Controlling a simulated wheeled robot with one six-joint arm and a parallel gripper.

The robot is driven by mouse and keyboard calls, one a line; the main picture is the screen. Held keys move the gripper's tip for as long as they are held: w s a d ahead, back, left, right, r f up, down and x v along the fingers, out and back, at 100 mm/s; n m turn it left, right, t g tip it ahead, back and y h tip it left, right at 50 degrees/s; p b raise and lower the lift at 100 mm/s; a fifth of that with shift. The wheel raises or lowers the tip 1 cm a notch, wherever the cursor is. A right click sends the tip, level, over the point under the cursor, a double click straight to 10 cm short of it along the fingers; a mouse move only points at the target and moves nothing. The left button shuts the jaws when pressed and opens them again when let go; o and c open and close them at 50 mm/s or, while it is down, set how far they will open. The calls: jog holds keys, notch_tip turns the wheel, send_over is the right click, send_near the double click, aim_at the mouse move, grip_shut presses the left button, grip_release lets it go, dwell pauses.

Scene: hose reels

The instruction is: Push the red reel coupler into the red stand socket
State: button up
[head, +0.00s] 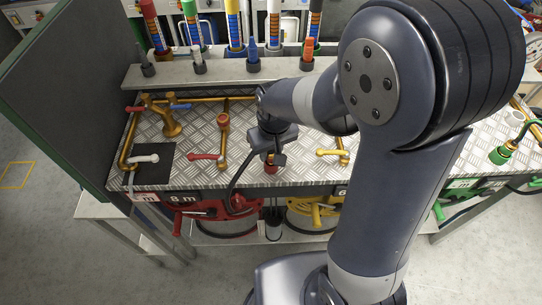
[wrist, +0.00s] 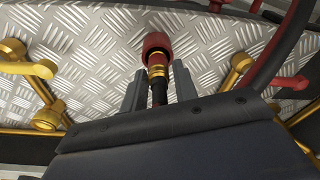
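The red reel coupler (wrist: 157,68), with a red collar, brass body and black tail, sits between the two fingers of my gripper (wrist: 160,92). In the head view my gripper (head: 270,155) is above the front part of the deck, and the coupler's lower end shows below it. The gripper looks shut on the coupler. The brass stand with a red lever (head: 202,157) and an orange-red top (head: 223,120) is left of my gripper. The coupler is apart from it. The red lever (wrist: 290,82) also shows at the right in the wrist view. The socket mouth is unclear.
A dark hose (head: 233,185) runs down to the red reel (head: 210,215) below the deck edge. A yellow-lever stand (head: 335,154) is to the right, and a brass pipe stand (head: 165,115) to the left. A shelf (head: 190,73) with several nozzles runs behind.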

grip_shut()
